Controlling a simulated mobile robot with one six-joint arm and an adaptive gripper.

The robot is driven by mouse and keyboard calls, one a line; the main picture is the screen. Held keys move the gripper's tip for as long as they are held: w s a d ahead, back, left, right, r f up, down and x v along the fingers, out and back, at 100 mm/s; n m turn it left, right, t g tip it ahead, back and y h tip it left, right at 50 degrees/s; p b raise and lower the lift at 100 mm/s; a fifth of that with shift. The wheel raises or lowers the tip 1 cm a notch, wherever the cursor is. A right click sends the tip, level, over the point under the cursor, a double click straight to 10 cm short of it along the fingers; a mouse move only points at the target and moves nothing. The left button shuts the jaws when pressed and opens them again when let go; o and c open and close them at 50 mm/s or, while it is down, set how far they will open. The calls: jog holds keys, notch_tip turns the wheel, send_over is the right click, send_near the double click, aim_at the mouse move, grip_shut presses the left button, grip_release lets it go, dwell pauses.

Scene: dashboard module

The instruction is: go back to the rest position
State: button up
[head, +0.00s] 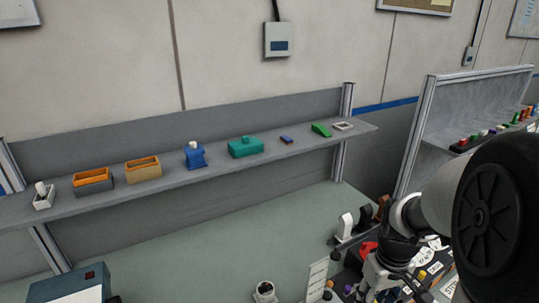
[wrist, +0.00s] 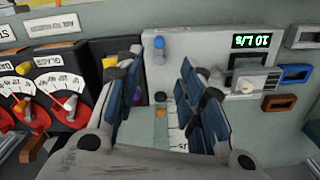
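My gripper (wrist: 160,88) is open in the wrist view. Its two blue-padded fingers stand apart, and nothing is held between them. The dashboard (wrist: 160,25) carries dials with red pointers (wrist: 25,113) on the left and a green-lit display (wrist: 255,41) on the right.
A grey shelf (head: 225,172) holds several coloured parts at the back. The table (head: 200,245) is mostly clear in its middle. A blue-grey box (head: 75,285) stands at front left.

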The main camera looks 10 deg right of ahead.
jog(key=s+a+r+t+b, duration=0.2)
jog(key=s+a+r, duration=0.2)
jog(key=a, duration=0.4)
jog(key=s+a+r+t+b, duration=0.2)
jog(key=s+a+r, duration=0.3)
jog(key=s+a, duration=0.2)
jog(key=shift+s+a+r+m+t+b, duration=0.2)
jog(key=shift+a+m+t+b, duration=0.1)
jog(key=shift+a, duration=0.1)
